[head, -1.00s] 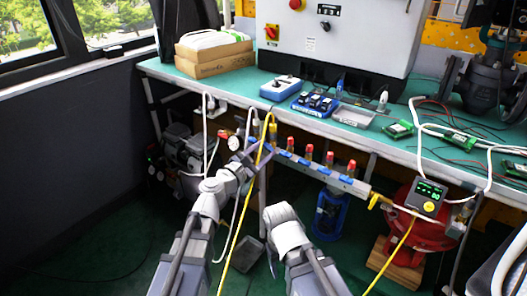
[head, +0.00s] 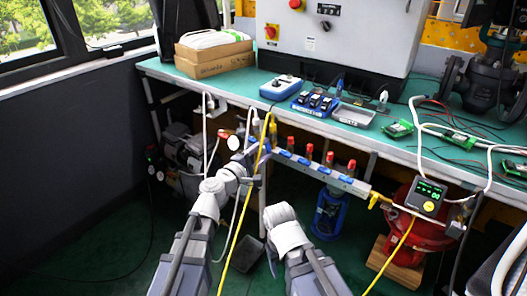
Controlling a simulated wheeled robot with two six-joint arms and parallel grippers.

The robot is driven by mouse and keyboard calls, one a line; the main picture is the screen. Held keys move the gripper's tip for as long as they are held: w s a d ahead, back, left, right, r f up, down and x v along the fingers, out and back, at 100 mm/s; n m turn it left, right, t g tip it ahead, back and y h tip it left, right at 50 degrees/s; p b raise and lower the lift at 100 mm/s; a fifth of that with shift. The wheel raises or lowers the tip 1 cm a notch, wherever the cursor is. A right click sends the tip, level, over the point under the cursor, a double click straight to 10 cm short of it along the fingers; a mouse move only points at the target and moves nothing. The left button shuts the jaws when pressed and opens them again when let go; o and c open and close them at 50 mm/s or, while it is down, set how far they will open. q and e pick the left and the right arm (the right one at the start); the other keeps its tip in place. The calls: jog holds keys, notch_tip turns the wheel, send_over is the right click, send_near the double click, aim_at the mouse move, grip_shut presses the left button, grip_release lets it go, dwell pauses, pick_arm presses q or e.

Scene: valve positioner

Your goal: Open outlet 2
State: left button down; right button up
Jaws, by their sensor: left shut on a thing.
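A grey manifold bar (head: 361,188) runs along the front of the bench, below its edge. It carries several red-topped outlets (head: 329,158) and blue valve handles (head: 304,160). My left gripper (head: 257,158) is at the left end of the manifold, near the leftmost blue handle (head: 266,147). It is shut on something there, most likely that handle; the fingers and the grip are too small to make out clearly. Outlet numbers cannot be read. My right arm shows at lower centre, but its gripper is not in view.
A round gauge (head: 234,143) is left of the manifold. A yellow hose (head: 236,243) hangs past my left wrist. A display unit (head: 427,197) sits off the manifold's right end. The green bench (head: 225,84) holds a control cabinet (head: 340,38) and small boards. A red tank (head: 430,225) stands below.

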pick_arm(q)
jog(key=shift+m, duration=1.7)
jog(key=shift+c, duration=1.6)
grip_release()
jog(key=shift+s, duration=0.15)
